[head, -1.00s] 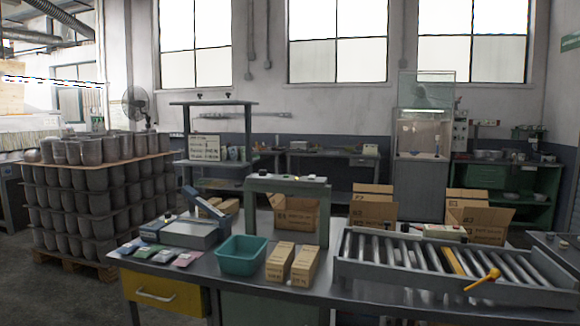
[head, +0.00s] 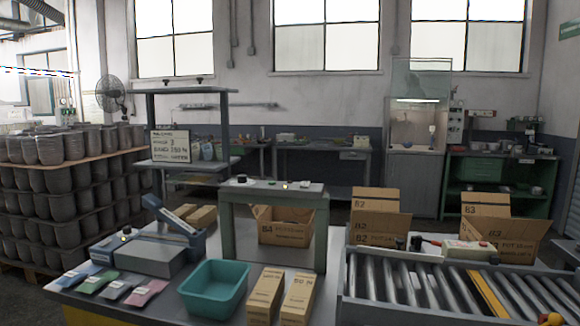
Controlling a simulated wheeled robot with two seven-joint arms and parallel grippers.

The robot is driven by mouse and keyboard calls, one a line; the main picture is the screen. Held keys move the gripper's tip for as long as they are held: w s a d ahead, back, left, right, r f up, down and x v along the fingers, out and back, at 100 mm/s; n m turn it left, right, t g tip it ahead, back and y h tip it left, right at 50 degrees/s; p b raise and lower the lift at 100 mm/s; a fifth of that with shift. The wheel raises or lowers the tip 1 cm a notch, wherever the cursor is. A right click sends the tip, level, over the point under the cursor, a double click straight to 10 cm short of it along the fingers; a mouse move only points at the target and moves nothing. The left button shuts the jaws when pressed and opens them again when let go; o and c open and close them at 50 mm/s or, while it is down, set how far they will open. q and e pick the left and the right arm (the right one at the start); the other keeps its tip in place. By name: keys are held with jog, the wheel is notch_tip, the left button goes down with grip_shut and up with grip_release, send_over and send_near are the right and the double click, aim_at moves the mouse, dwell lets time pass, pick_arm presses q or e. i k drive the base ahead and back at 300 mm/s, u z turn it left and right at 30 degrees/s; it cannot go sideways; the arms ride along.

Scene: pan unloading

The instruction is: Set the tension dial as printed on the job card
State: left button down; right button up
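A white card (head: 171,146) with black print hangs on the shelf frame behind the bench. One line seems to show a 3 and the line below something like 250 N, but the print is too small to read surely. A grey-green arch stand (head: 274,196) stands on the bench with small black, white and green knob-like parts (head: 257,190) on top. I cannot tell which part is the tension dial or where it is set. A grey device with a raised blue-grey arm (head: 172,220) stands at left. Neither of my grippers is in view.
A teal bin (head: 215,290), two small cartons (head: 266,293) and flat coloured packets (head: 120,284) lie along the bench front. A roller conveyor (head: 440,285) fills the right side. Open cardboard boxes (head: 380,222) stand behind it. Stacked grey pots (head: 70,190) are at left.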

aim_at(242, 179)
jog(key=u, duration=0.25)
jog(key=i, duration=1)
jog(key=u, duration=0.65)
